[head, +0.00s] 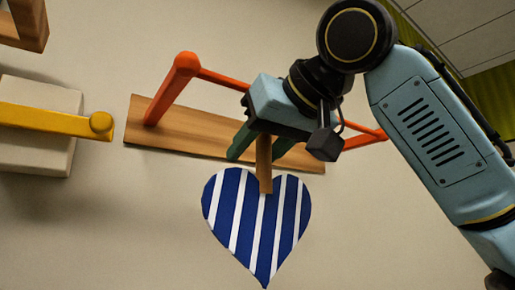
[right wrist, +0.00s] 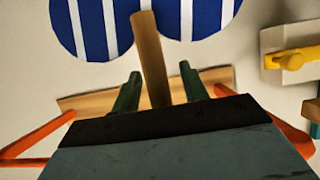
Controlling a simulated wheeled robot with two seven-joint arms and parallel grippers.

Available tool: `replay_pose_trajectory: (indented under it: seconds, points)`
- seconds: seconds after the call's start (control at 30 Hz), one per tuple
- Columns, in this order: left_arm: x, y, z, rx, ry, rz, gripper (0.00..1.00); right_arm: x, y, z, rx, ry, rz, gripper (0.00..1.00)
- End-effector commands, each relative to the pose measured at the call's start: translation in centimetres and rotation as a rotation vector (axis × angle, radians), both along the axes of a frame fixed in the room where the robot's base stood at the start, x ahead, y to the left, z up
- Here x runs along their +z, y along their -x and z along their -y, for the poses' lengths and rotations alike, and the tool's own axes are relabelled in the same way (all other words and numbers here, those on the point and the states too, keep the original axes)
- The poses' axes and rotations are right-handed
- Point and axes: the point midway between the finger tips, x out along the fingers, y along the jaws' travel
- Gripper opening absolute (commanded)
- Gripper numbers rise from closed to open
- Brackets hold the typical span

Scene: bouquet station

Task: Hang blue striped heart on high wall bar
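The blue heart with white stripes (head: 231,210) is in front of the wall, point down, below the orange wall bar (head: 215,77). Its upper part shows in the right wrist view (right wrist: 82,25). A wooden stick (head: 265,178) overlaps the heart's top middle and runs up to my right gripper (head: 256,148). In the right wrist view the stick (right wrist: 150,60) lies between the two green fingers, with a gap on each side; the gripper looks open. My gripper hides part of the bar, and whether the heart hangs on it cannot be told. My left gripper is out of view.
The orange bar stands out from a wooden board (head: 190,140) on the wall. To the left, a yellow bar (head: 50,119) sticks out from a pale block (head: 40,160). A wooden piece (head: 28,25) is at the upper left. The wall below is clear.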

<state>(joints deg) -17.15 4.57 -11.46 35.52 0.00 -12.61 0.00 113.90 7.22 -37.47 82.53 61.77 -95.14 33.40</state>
Motion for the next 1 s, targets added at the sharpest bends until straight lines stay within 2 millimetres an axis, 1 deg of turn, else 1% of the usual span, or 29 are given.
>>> replay_pose_trajectory:
  seconds: [0.23,0.37,0.47,0.8,0.9,1.0]
  points:
    - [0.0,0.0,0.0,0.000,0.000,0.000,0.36,0.0,0.0,0.0,0.000,0.001,-0.001,0.44]
    - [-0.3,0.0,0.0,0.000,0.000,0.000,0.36,0.3,0.6,0.5,0.000,-0.001,0.001,0.44]
    - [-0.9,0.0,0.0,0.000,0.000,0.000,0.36,0.9,1.9,1.3,-0.001,-0.001,0.004,0.44]
    - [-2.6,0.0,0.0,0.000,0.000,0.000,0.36,3.7,7.5,5.4,0.000,-0.002,0.002,0.44]
    - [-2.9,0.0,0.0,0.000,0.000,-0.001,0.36,4.4,8.7,6.3,0.000,-0.002,0.002,0.44]
    - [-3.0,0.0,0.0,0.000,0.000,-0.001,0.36,4.8,9.5,6.9,-0.001,0.000,0.001,0.44]
